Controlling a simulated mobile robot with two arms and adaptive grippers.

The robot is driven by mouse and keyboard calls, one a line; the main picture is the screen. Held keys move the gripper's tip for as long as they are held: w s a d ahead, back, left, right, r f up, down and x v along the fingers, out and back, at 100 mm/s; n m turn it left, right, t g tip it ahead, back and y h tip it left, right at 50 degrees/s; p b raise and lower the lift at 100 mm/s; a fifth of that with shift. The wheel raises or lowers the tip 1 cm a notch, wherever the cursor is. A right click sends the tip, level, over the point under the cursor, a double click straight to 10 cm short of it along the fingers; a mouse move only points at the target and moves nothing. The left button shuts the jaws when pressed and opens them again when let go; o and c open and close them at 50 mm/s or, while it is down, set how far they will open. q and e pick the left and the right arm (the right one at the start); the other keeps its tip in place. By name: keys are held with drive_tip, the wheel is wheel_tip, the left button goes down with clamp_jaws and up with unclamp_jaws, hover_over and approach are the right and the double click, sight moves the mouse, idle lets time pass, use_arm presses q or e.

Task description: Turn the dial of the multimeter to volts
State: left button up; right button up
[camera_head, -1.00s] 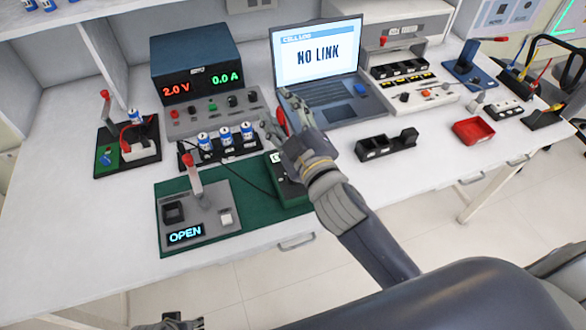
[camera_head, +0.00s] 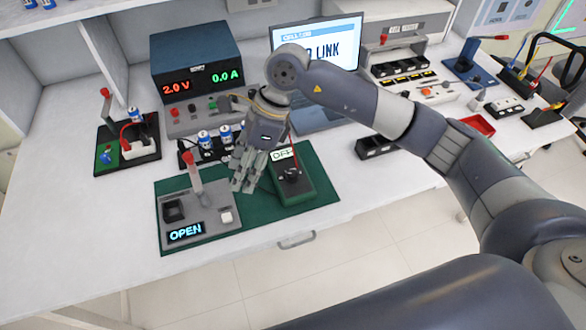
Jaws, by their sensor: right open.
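The multimeter (camera_head: 303,192) is a dark green box on the right part of the green mat (camera_head: 262,222). Its small display (camera_head: 283,154) reads what looks like OFF, and a dark dial (camera_head: 290,173) sits on its face. My right gripper (camera_head: 243,184) points down just left of the multimeter, over the mat, fingers open and empty. It appears apart from the dial. My right arm passes over the laptop and hides part of it. My left gripper is not in view.
A grey fixture (camera_head: 206,222) with a red-tipped lever and an OPEN display stands left of the gripper. Behind are a holder (camera_head: 187,156) with blue-and-white cells and a power supply (camera_head: 196,62) showing 2.0 V and 0.0 A. The front left table is clear.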

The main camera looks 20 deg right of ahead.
sight(293, 173)
drive_tip(key=w+d+h, duration=0.4)
drive_tip(key=d+h, duration=0.1)
drive_tip(key=d, duration=0.7)
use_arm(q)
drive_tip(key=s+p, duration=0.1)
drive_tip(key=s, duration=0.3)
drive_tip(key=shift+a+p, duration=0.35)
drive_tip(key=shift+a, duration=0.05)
use_arm(e)
drive_tip(key=shift+t, duration=0.4)
drive_tip(key=f, duration=1)
drive_tip(key=shift+s+a, duration=0.1)
drive_tip(key=shift+s, duration=0.1)
drive_tip(key=shift+c, duration=0.6)
clamp_jaws()
